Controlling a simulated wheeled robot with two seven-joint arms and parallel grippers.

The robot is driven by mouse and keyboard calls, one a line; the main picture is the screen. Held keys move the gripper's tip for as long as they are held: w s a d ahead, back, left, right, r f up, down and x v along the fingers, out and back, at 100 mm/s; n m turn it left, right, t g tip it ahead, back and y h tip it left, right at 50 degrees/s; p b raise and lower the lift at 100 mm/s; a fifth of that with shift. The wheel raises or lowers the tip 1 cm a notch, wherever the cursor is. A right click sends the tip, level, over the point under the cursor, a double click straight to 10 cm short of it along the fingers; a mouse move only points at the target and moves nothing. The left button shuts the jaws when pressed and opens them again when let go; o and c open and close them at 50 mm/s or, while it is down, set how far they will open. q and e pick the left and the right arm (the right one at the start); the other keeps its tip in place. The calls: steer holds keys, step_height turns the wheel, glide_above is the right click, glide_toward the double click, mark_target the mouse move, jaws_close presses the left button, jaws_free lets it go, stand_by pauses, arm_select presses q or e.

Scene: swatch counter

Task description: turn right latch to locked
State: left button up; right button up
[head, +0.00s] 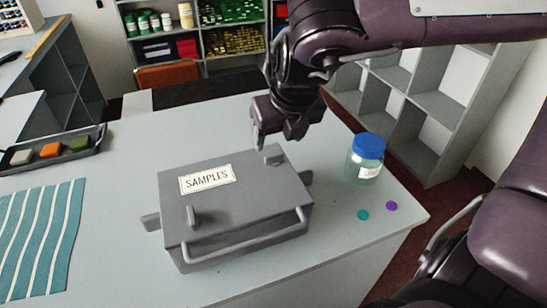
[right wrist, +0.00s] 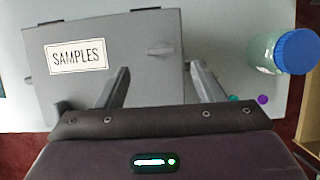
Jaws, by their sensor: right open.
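The grey box (head: 235,215) labelled SAMPLES sits closed on the counter, with a bar handle (head: 250,240) along its front. The right latch (head: 274,155) is a small grey piece near the lid's far right part. In the right wrist view it (right wrist: 161,50) lies lengthwise across the picture. The left latch (head: 192,215) stands nearer the front left. My right gripper (head: 277,138) is open and empty, just above and beyond the right latch. In the right wrist view its fingers (right wrist: 160,85) are spread apart, with nothing between them. My left gripper is not in view.
A jar with a blue lid (head: 366,160) stands right of the box. A teal button (head: 363,215) and a purple button (head: 391,206) lie near the counter's right edge. A dark tray (head: 90,148) of coloured blocks and a striped cloth (head: 40,240) are at left.

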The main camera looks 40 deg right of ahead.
mark_target(275, 155)
steer(key=shift+x, duration=1.2)
steer(key=p+x, duration=0.1)
steer(key=x, duration=0.2)
steer(key=shift+w+d+f, duration=0.1)
steer(key=shift+w+f, duration=0.05)
steer(key=shift+f, duration=0.1)
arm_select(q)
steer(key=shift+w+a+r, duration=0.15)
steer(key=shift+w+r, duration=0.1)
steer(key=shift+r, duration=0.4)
arm_select(e)
steer(key=shift+w+f, duration=0.1)
steer(key=shift+f, duration=0.35)
steer(key=c, duration=1)
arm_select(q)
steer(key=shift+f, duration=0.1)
